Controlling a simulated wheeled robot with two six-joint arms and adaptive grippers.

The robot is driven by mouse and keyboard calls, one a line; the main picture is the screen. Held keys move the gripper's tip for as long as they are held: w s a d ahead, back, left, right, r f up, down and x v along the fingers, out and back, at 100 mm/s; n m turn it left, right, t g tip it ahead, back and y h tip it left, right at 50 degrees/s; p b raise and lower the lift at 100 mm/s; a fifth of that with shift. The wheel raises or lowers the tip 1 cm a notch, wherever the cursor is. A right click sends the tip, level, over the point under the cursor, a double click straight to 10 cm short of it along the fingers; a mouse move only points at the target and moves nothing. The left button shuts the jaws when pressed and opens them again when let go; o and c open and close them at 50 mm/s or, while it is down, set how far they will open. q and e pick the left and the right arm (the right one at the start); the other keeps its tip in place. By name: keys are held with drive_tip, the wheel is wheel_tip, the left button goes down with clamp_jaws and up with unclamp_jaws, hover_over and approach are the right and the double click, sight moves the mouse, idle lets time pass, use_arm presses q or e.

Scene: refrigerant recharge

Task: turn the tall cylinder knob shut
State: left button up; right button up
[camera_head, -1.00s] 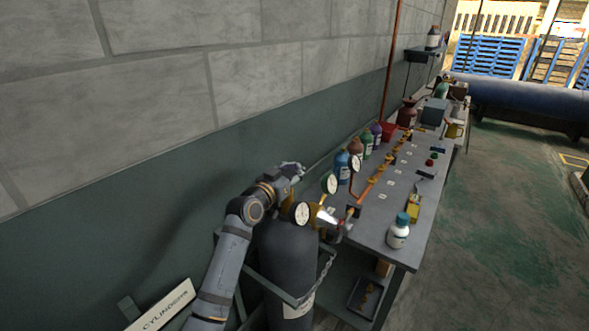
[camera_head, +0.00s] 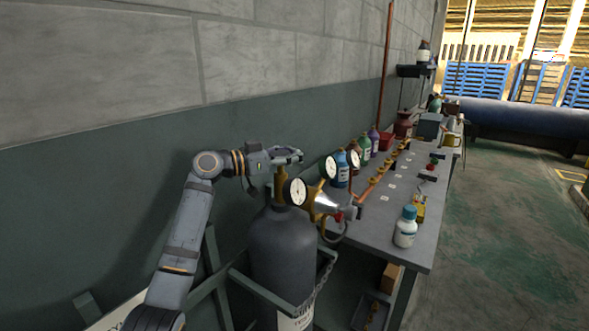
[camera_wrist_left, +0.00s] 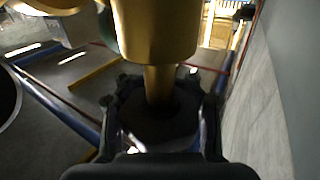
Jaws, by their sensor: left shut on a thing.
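The tall dark grey cylinder (camera_head: 285,250) stands upright behind a chain in a green frame at the wall. A brass valve (camera_head: 281,185) rises from its top. My left gripper (camera_head: 290,155) is at the valve's top, its arm coming in from the left. In the left wrist view, the brass valve (camera_wrist_left: 155,30) comes down from above, and its stem ends at a dark round knob (camera_wrist_left: 160,122). My left gripper (camera_wrist_left: 160,115) has a finger on each side of the knob and is shut on it. In the head view the gripper hides the knob. My right gripper is not in view.
White-faced gauges (camera_head: 297,192) and a brass regulator sit right beside the valve. A grey bench (camera_head: 380,232) with several bottles and a white blue-capped bottle (camera_head: 406,228) runs along the wall. The floor (camera_head: 500,230) on the right is clear.

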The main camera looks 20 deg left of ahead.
use_arm(q)
drive_tip(key=shift+s+d+f+m+g+h+b, duration=0.15)
drive_tip(key=shift+m+g+h+b, duration=0.2)
drive_tip(key=shift+m+g+h, duration=0.25)
drive_tip(key=shift+s+m+g+h+b, duration=0.15)
drive_tip(key=shift+m+g+h+b, duration=0.2)
drive_tip(key=shift+g, duration=0.35)
drive_tip(key=o, duration=1.2)
drive_tip(key=shift+s+a, duration=0.1)
drive_tip(key=shift+a, duration=0.15)
drive_tip(key=shift+d, duration=0.1)
wheel_tip(320, 180, up, 10)
drive_tip(key=shift+r, duration=0.15)
